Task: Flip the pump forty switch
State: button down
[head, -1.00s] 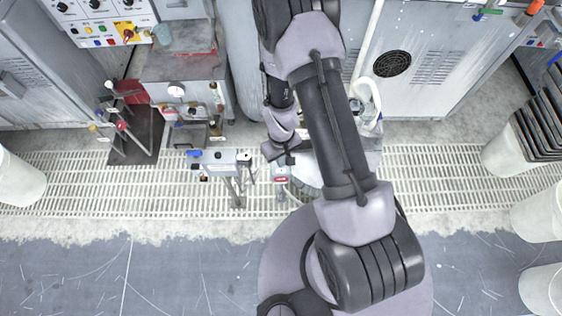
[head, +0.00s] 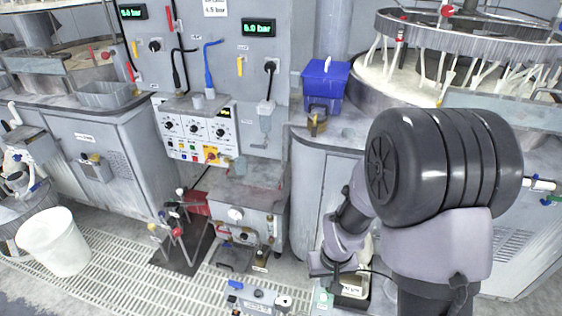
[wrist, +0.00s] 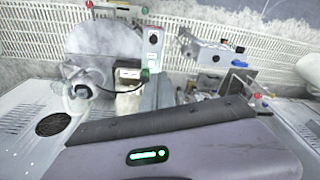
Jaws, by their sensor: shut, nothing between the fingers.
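I cannot read which fitting is the pump forty switch. A small upright box with a dark round control (wrist: 153,40) stands beside a large grey round drum (wrist: 90,50) in the wrist view. A pump-like unit with a pale label (head: 352,288) sits on the floor under my arm in the head view, partly hidden. A low bench box with knobs (head: 258,298) stands at the bottom of the head view; it also shows in the wrist view (wrist: 207,54). My gripper (wrist: 157,92) is shut and empty, apart from the small box. Its tips are hard to make out.
A wall panel with dials and coloured buttons (head: 197,130) is behind a grey floor cabinet (head: 240,205). A stand with coloured handles (head: 180,235) is left of it. A white bucket (head: 55,242) stands at left. Floor grating (head: 135,285) is open between them.

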jog(key=s+a+r+m+t, duration=0.1)
jog(key=s+r, duration=0.1)
jog(key=r, duration=0.6)
jog(key=s+r+m+t, duration=0.1)
jog(key=s+r, duration=0.1)
jog(key=r, duration=0.6)
jog(key=s+a+r+m+t+y, duration=0.1)
jog(key=s+a+r+m+t, duration=0.1)
jog(key=s+r, duration=0.8)
jog(key=shift+s+a+r+m+y, duration=0.35)
jog(key=shift+s+r+m+y, duration=0.05)
jog(key=shift+s, duration=0.6)
jog(key=shift+w, duration=0.1)
